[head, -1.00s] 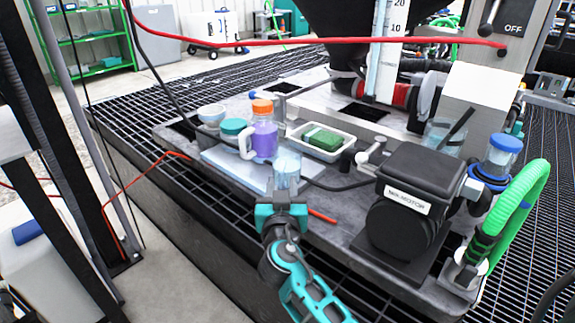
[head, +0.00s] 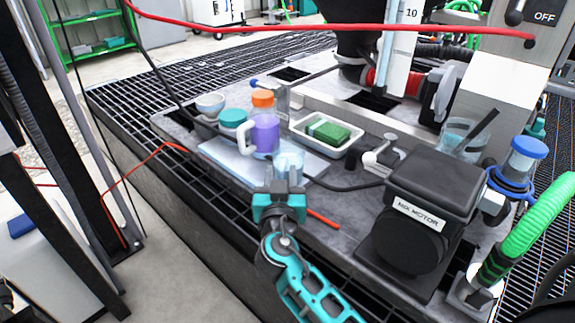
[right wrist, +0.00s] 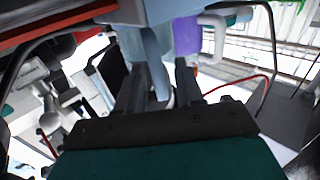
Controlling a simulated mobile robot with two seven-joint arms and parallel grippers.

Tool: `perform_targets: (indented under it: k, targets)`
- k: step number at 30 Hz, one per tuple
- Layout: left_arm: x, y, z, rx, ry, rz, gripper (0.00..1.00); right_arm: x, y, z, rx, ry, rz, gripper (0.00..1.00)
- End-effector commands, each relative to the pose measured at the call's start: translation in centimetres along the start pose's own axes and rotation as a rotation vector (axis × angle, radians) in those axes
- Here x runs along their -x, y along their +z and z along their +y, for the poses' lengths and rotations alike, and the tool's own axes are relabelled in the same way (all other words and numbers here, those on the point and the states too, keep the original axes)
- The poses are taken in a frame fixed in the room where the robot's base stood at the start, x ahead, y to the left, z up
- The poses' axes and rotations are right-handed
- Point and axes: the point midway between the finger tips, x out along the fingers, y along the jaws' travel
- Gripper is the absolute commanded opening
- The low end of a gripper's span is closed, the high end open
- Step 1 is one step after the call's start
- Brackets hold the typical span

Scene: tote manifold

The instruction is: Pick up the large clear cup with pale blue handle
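The clear cup (head: 289,160) stands at the front edge of a pale board, in front of a purple bottle. My right gripper (head: 280,187) is at the cup's near side, pointing toward it. In the right wrist view, a pale blue upright part, seemingly the cup's handle (right wrist: 157,75), lies between the two fingers of the gripper (right wrist: 158,82). The fingers stand apart, with a gap visible beside the handle, so the gripper looks open around it. The cup's far side and base are partly hidden. My left gripper is out of view.
The purple bottle (head: 264,132) with orange cap stands just behind the cup. A white tray with a green sponge (head: 328,131) is to the right. A black mix motor (head: 420,210) stands front right. Another clear container (head: 456,138) stands further back. A dark cable runs beside the cup.

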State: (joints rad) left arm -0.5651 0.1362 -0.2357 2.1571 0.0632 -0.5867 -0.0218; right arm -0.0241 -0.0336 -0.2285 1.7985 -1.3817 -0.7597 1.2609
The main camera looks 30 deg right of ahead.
Motion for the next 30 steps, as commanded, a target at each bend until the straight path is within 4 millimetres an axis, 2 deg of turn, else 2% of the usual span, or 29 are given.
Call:
perform_targets:
  k: [1, 12, 30]
  targets:
    - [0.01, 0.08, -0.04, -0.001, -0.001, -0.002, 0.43, 0.01, 0.01, -0.01, 0.000, 0.000, 0.000, 0.35]
    - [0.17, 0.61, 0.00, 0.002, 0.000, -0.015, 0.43, -0.01, 0.02, 0.00, 0.000, 0.000, 0.000, 0.00]
    - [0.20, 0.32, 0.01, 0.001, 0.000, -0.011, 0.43, -0.07, -0.21, 0.00, 0.000, -0.001, 0.002, 0.00]
